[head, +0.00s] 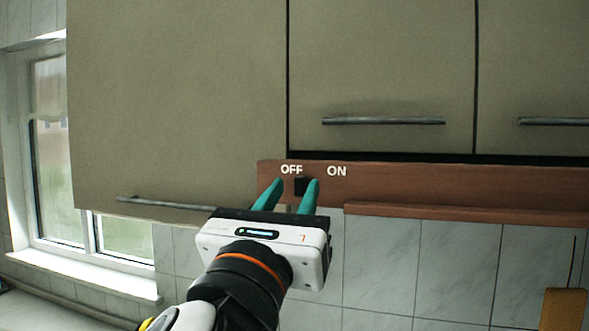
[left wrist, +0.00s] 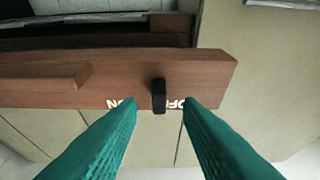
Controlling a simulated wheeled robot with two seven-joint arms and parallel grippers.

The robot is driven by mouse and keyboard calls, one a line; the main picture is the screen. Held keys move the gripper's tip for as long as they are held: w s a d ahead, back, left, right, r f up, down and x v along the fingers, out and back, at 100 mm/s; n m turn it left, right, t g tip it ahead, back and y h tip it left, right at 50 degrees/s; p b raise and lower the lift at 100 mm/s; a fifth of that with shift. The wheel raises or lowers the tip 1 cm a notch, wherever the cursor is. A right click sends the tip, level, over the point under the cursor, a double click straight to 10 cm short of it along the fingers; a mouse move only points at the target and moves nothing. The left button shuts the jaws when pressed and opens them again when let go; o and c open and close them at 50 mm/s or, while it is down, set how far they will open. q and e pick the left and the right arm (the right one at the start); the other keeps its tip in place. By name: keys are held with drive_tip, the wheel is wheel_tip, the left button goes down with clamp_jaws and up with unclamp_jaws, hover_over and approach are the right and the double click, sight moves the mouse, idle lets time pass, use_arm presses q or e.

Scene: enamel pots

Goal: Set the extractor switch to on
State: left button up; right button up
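The extractor switch (head: 300,186) is a small black knob on a reddish-brown wooden rail under the cupboards. It sits below the white OFF label (head: 291,169), slightly toward its right side, and left of the ON label (head: 337,171). In the left wrist view, which is upside down, the switch (left wrist: 159,95) stands out from the rail between my fingertips. My left gripper (head: 296,184) is open, its teal fingers to either side of the knob with gaps between. Whether the tips reach as deep as the knob is unclear. My right gripper is not in view.
The wooden rail (head: 430,187) runs to the right, with a lower ledge. Grey-green cupboard doors (head: 380,70) with bar handles are above. A tiled wall (head: 390,265) is behind, a window (head: 110,235) at left, and a wooden object (head: 563,310) at lower right.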

use_arm(q)
drive_tip(key=shift+w+d+r, duration=0.2)
drive_tip(key=shift+w+r, duration=0.05)
drive_tip(key=shift+w, duration=0.35)
clamp_jaws()
drive_tip(key=shift+s+d, duration=0.35)
drive_tip(key=shift+d, duration=0.8)
unclamp_jaws()
drive_tip(key=shift+a, duration=0.15)
